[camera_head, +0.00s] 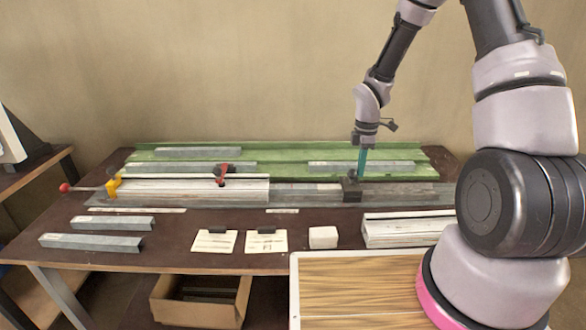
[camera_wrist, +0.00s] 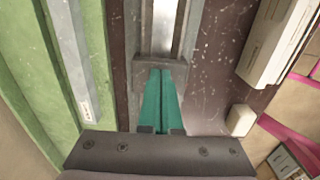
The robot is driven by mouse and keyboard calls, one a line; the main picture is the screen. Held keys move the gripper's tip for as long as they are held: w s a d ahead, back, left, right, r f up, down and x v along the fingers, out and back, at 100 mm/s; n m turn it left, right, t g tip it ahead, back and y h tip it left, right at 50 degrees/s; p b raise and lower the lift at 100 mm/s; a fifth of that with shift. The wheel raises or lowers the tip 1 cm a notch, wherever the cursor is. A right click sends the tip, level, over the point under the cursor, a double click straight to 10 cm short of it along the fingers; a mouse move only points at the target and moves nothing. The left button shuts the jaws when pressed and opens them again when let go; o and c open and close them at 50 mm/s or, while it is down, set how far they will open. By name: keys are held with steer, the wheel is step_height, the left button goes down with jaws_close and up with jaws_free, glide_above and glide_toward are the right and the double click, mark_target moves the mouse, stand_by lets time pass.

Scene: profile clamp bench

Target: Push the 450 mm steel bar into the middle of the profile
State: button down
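The pale profile (camera_head: 195,189) lies along the bench rail, with a red-handled clamp (camera_head: 221,176) on it and a yellow block (camera_head: 113,187) at its left end. A grey bar (camera_head: 305,190), apparently the steel bar, lies in line between the profile's right end and a dark block (camera_head: 351,191). I cannot tell how far it reaches inside the profile. My gripper (camera_head: 361,172) points down at the dark block. In the wrist view its two teal fingers (camera_wrist: 160,72) are together, their tips at the dark block (camera_wrist: 145,68). Contact is not clear.
Several grey bars lie on the green rack (camera_head: 290,150) behind and at the bench's (camera_head: 180,247) front left. Two cards (camera_head: 214,241), a white block (camera_head: 323,237) and another pale profile (camera_head: 410,228) are in front. A red-knobbed rod (camera_head: 80,188) extends left of the yellow block.

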steer(key=shift+a, duration=9)
steer(key=shift+d, duration=0.75)
step_height(320, 180, up, 7)
